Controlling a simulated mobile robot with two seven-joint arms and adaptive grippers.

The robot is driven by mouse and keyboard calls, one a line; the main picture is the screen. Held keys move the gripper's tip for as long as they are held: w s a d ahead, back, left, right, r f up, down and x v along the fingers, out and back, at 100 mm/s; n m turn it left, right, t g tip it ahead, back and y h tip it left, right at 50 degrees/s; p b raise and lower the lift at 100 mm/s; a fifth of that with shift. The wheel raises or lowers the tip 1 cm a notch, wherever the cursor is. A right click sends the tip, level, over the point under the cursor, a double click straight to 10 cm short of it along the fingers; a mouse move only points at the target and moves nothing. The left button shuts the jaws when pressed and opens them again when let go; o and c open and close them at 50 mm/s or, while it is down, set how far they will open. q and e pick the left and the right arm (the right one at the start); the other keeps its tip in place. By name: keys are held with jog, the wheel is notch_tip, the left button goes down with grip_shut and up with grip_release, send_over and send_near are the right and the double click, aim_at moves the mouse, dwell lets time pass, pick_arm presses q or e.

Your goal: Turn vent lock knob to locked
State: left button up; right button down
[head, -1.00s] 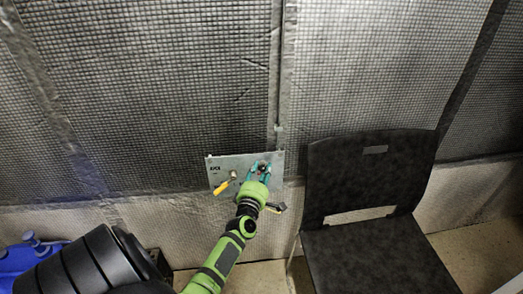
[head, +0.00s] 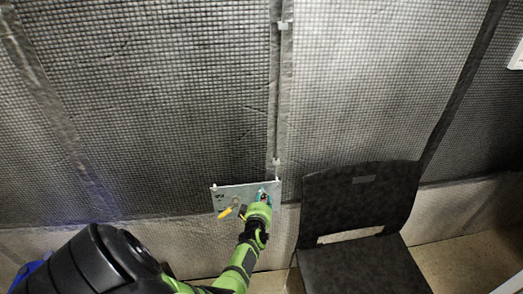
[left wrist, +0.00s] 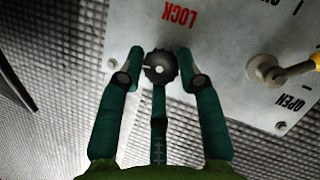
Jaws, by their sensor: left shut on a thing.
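The vent lock knob (left wrist: 165,66) is small, dark and round with a ridged rim, on a light grey metal panel (head: 233,194). A pale mark on its face points left in the left wrist view. The red word LOCK, upside down there, is printed above and right of it. My left gripper (head: 264,195) is at the right part of the panel. In the left wrist view its green fingers (left wrist: 161,72) are on both sides of the knob, shut on it. In the head view the gripper mostly hides the knob. My right gripper is not in view.
A yellow-handled valve (head: 226,211) sits on the panel left of my gripper; an OPEN label is near it in the left wrist view. A dark chair (head: 355,205) stands close on the right. A quilted grey wall (head: 150,110) is behind the panel.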

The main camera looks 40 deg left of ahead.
pick_arm(q)
jog(key=shift+w+d+m+p, duration=0.1)
jog(key=shift+d+m+p, duration=0.15)
jog(key=shift+m+p, duration=0.3)
jog(key=shift+f+g, duration=0.15)
jog(key=shift+g, duration=0.25)
jog(key=shift+f+m, duration=0.1)
jog(key=shift+m, duration=0.15)
jog(key=o, duration=1.1)
jog(key=shift+a, duration=0.1)
jog(key=shift+r, duration=0.2)
